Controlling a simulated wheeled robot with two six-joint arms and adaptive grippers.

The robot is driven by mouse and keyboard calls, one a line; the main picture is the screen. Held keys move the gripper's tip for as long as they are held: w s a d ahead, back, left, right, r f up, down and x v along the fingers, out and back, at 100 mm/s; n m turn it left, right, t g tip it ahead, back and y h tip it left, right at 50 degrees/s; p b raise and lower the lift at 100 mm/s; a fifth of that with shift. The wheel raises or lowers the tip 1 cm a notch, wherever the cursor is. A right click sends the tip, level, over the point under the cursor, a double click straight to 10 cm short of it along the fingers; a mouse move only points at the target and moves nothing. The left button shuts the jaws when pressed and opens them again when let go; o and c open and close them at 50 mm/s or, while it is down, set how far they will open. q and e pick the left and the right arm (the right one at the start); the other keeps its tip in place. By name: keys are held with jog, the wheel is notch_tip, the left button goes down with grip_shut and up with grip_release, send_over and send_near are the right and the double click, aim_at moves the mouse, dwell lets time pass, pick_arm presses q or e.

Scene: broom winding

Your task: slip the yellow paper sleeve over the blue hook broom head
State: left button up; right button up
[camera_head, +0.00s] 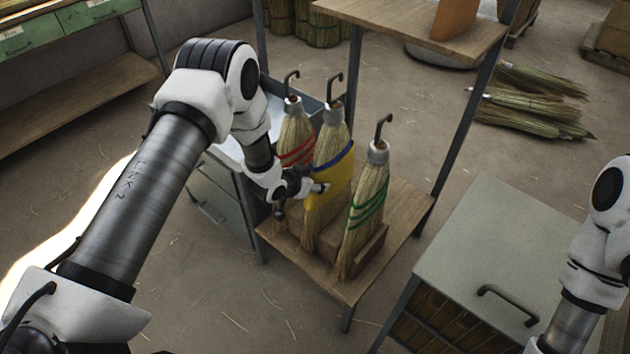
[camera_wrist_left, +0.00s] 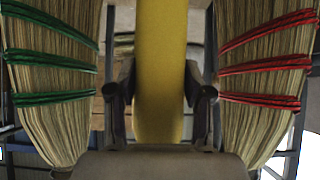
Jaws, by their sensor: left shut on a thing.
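The blue-banded broom head (camera_head: 329,143) stands upright, hook up, in the middle of three brooms. The yellow paper sleeve (camera_head: 341,185) is at its middle, by the blue band, with straw showing above and below. Its far side is hidden, so I cannot tell whether it goes all the way round. My left gripper (camera_head: 322,187) is at the sleeve's near left side, shut on it. In the left wrist view the yellow sleeve (camera_wrist_left: 160,50) runs between the two fingers of my left gripper (camera_wrist_left: 162,95). My right arm shows at the right edge; its gripper is out of view.
A red-banded broom (camera_head: 296,132) stands close on the left and a green-banded broom (camera_head: 369,197) close on the right, on a wooden shelf (camera_head: 402,205). A rack post (camera_head: 462,125) rises behind. A grey cabinet (camera_head: 500,240) is at the right. Straw bundles (camera_head: 525,102) lie on the floor.

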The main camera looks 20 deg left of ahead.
pick_arm(q)
jog(key=shift+f+b, duration=0.55)
jog(key=shift+f, duration=0.25)
dwell(0.4)
jog(key=o, duration=0.9)
jog(key=shift+s+r, duration=0.1)
